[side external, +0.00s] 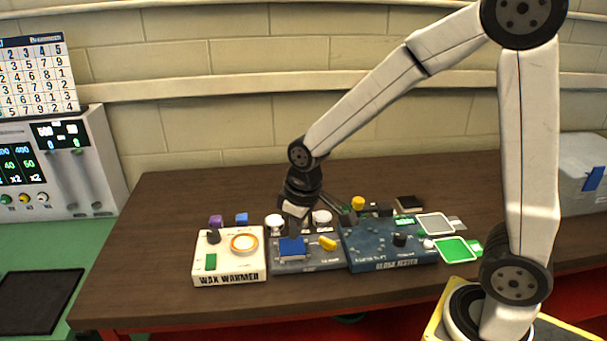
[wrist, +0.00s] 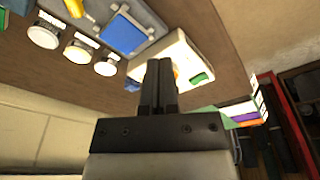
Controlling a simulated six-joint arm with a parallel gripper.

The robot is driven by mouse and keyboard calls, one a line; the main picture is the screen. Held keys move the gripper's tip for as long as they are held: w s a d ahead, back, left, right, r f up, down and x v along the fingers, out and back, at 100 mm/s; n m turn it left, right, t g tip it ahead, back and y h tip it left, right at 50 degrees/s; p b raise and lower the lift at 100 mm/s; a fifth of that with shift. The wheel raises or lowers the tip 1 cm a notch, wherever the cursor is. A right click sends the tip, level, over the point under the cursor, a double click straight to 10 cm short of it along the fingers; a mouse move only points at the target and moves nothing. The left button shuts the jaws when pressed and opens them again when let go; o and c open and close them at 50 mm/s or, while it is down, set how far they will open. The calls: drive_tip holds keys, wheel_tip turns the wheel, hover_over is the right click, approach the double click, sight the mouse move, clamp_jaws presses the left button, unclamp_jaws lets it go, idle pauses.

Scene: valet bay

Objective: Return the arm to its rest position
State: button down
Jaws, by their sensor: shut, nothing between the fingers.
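My gripper (side external: 292,234) points down above the middle panel, just behind its blue square pad (side external: 291,246), in the side external view. In the wrist view my gripper (wrist: 159,64) has its two dark fingers together with nothing between them. The fingertips overlap the white wax warmer (wrist: 182,50) in that view and partly hide it. The arm is stretched out from its base at the right, over the table. I cannot tell whether the fingertips touch anything.
The wax warmer (side external: 228,278) stands left of the grey panel (side external: 310,266); the blue gloss tester (side external: 390,266) is on its right. White knobs (side external: 274,221) and a yellow lever (side external: 328,243) stand close to my gripper. The brown table (side external: 165,210) is clear at the left.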

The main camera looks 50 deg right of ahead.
drive_tip(key=s+d+f+m, duration=0.2)
drive_tip(key=s, duration=0.6)
drive_tip(key=shift+d+f+t, duration=0.3)
drive_tip(key=shift+f+t, duration=0.05)
drive_tip(key=shift+t, duration=0.05)
drive_tip(key=c, duration=1.3)
unclamp_jaws()
